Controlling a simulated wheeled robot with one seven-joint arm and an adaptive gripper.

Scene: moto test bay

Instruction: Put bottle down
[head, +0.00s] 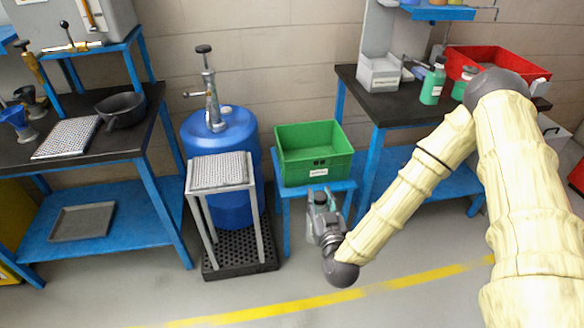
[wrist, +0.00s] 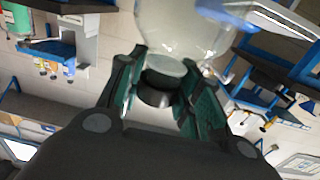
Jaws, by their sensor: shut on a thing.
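My gripper (head: 320,205) is out in front of the small blue stand with the green crate, above the floor. In the wrist view my gripper (wrist: 160,90) is shut on a clear, see-through bottle (wrist: 185,25). The fingers sit on both sides of its narrow end, where a dark ring shows. The wide clear body reaches past the fingertips and is cut off by the top edge. In the head view the bottle can hardly be made out at the gripper, so its exact tilt is unclear.
A green crate (head: 316,172) stands on a low blue stand. Left of it are a wire-mesh-topped stand (head: 220,172) and a blue drum (head: 235,135). Dark benches stand left (head: 60,165) and right (head: 392,112); the right one bears green bottles (head: 432,85) and a red crate (head: 458,58).

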